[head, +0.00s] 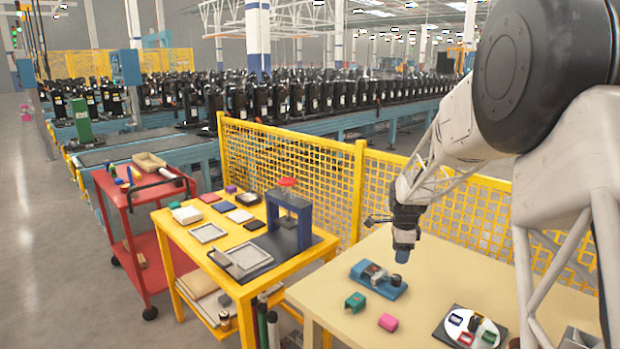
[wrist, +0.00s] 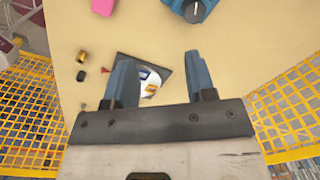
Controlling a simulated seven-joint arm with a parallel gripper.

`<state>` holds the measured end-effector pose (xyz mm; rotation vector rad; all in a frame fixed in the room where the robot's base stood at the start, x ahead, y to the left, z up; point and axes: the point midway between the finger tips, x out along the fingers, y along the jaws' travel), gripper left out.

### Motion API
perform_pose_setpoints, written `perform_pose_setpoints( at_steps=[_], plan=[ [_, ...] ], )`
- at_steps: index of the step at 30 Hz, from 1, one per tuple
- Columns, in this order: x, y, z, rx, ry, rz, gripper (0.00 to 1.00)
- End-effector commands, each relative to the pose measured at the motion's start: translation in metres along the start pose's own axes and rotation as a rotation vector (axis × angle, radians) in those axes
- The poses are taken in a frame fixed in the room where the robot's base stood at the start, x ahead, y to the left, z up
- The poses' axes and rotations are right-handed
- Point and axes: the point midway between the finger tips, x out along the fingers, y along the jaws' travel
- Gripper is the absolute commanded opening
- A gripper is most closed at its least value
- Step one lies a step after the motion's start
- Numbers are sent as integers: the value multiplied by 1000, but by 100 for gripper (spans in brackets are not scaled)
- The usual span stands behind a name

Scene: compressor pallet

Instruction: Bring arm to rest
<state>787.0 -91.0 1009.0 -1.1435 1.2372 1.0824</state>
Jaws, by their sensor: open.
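My gripper (head: 402,254) hangs from my arm above the beige table (head: 335,292) and points down. In the wrist view my gripper (wrist: 160,75) shows two blue fingers spread apart with nothing held between them. Below and beyond the fingers lies the dark square plate with a white round dish (wrist: 150,82) holding small coloured parts. In the head view this dish (head: 459,318) is at the front right of the table. The blue device (head: 378,279) lies on the table below my gripper, apart from it.
A green block (head: 355,301) and a pink block (head: 388,322) lie on the table. A yellow mesh fence (head: 470,215) runs along its back. To the left stand a yellow table (head: 180,240) with trays and a blue press (head: 288,220), and a red cart (head: 118,195).

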Motion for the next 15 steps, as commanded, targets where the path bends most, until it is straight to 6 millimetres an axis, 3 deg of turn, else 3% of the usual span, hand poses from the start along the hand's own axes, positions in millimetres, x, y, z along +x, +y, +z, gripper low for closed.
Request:
perform_pose_setpoints(
  at_steps=[6,15],
  plan=[
    [-48,52,9,-199,2,-25,50],
    [-99,127,19,-478,11,-55,50]
  ],
)
